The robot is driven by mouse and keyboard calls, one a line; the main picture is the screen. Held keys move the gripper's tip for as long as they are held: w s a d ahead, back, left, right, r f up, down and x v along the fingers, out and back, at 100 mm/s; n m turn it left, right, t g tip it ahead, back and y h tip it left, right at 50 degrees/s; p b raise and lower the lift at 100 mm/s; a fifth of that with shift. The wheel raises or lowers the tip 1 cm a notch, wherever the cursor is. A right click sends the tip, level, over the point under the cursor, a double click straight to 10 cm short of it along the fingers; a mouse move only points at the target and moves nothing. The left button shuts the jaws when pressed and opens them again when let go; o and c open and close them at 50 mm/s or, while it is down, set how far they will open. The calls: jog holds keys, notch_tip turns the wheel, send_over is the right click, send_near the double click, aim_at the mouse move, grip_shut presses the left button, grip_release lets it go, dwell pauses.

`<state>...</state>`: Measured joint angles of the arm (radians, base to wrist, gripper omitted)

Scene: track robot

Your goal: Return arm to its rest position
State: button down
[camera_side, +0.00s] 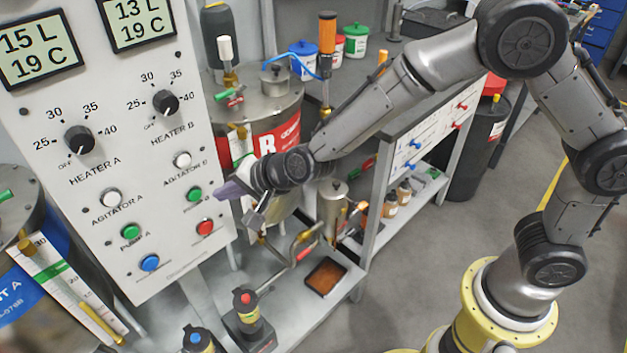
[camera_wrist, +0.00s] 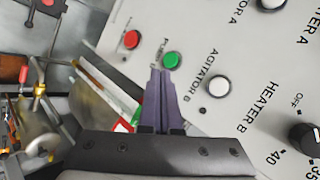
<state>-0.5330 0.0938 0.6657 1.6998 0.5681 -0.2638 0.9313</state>
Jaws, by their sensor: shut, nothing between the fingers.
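My gripper (camera_side: 228,190) is at the right edge of the control panel (camera_side: 140,225) in the side view, with its purple fingers shut and empty. In the wrist view the shut fingers (camera_wrist: 161,75) point at the panel, their tips close to a green button (camera_wrist: 172,60). That button also shows in the side view (camera_side: 194,194), just left of the fingertips. I cannot tell whether the tips touch it. My arm reaches from the base at the lower right across to the panel.
A red-labelled tank (camera_side: 277,125) stands behind my gripper, right of the panel. Pipes and a brown tray (camera_side: 326,277) sit below it. The floor (camera_side: 440,245) between bench and base is clear.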

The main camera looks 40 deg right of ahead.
jog(key=w+d+r+m+t, duration=0.1)
jog(key=d+r+t, duration=0.1)
jog(key=d+r, duration=0.6)
jog(key=s+d+r+n, duration=0.1)
jog(key=s+d+r, duration=0.3)
jog(key=r, duration=0.2)
jog(key=s+d+r+n, duration=0.1)
jog(key=s+d+r, duration=0.3)
jog(key=r, duration=0.3)
jog(key=s+d+f+n+g+h, duration=0.1)
jog(key=s+d+n, duration=0.2)
jog(key=s, duration=0.4)
jog(key=s+d+f+n+g+h, duration=0.15)
jog(key=s+d, duration=0.25)
jog(key=s, duration=0.4)
jog(key=s+d+f+n+g+h, duration=0.1)
jog(key=s+d+f+n+g, duration=0.1)
jog(key=s+f+n, duration=0.4)
jog(key=s+f+g, duration=0.1)
jog(key=s, duration=0.3)
jog(key=shift+g, duration=0.35)
